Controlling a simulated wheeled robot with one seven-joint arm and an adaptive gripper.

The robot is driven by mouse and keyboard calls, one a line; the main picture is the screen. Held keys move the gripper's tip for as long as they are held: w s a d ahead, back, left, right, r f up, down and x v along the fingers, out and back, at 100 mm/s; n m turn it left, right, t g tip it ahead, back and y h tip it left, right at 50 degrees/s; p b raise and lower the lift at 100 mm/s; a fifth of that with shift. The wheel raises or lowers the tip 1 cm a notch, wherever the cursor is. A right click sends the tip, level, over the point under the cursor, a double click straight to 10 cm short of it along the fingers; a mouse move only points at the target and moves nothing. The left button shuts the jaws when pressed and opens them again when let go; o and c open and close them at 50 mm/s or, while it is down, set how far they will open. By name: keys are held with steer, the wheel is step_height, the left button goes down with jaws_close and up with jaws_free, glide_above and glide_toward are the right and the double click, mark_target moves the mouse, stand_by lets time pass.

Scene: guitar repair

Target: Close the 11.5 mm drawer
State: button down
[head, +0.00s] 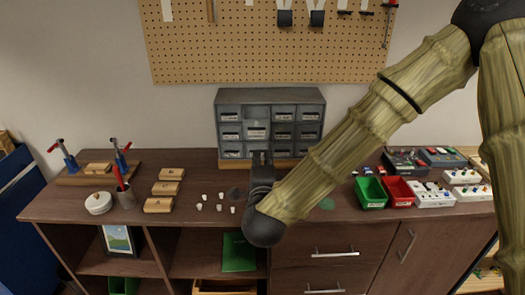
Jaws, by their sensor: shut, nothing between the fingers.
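The grey small-parts cabinet (270,96) stands at the back of the brown workbench, against the wall. It has rows of small labelled drawers, and the labels are too small to read, so I cannot tell which is the 11.5 mm one. One drawer (257,131) in the second column, middle row, looks larger and seems to stick out. My gripper (262,157) is in front of the cabinet's lower part, just below that drawer, shut and empty. It hides part of the bottom row. I cannot tell whether it touches the cabinet.
Several small white pieces (220,207) lie left of my arm. A green bin (371,193), a red bin (397,192) and pedals (435,195) stand at right.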

mark_target(261, 130)
steer(key=w+p, duration=0.4)
steer(key=w, duration=0.7)
steer(key=shift+w, duration=0.3)
steer(key=shift+w+p, duration=0.3)
steer(key=shift+w, duration=0.4)
